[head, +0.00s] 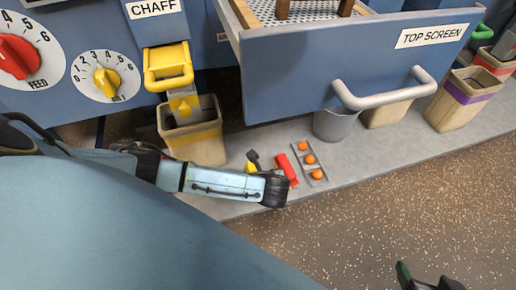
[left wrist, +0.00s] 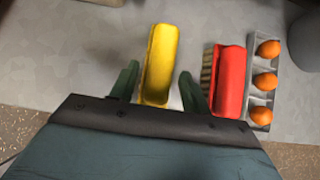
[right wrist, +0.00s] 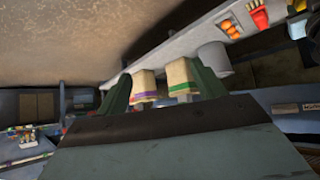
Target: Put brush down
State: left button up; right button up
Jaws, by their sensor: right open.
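A red brush (left wrist: 231,82) with tan bristles lies on the grey ledge; it also shows in the head view (head: 286,170). A yellow handle-like piece (left wrist: 160,62) lies to its left, partly hidden behind my left arm in the head view (head: 250,167). My left gripper (left wrist: 158,72) is open above the ledge, its fingers on either side of the yellow piece with gaps showing. The red brush is outside the right-hand finger. My right gripper (head: 427,277) is open and empty at the lower right, away from the ledge; its fingers show in the right wrist view (right wrist: 160,72).
A grey rack (head: 309,161) with orange balls lies right of the brush. A bin (head: 196,135) stands under the chaff spout, a grey bucket (head: 334,124) under the top screen drawer (head: 350,60). More bins (head: 462,99) stand rightward. The ledge's front edge is close by.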

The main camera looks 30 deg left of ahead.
pick_arm(q)
jog(key=shift+r, duration=0.1)
jog(key=shift+r, duration=0.15)
jog(key=p+v, duration=0.2)
jog(key=v, duration=0.1)
jog(key=shift+s+d+r, duration=0.1)
jog(key=shift+d+r, duration=0.05)
jog(key=shift+r, duration=0.1)
pick_arm(e)
jog(key=s+d+f+g+h, duration=0.1)
jog(key=s+d+f+g, duration=0.2)
jog(key=s+g, duration=0.3)
pick_arm(q)
jog(key=p+v, duration=0.4)
jog(key=v, duration=0.4)
pick_arm(e)
jog(key=d+f+h, duration=0.1)
jog(key=d+f, duration=0.2)
jog(key=f, duration=0.7)
jog(key=shift+s+f, duration=0.2)
jog(key=shift+s, duration=0.15)
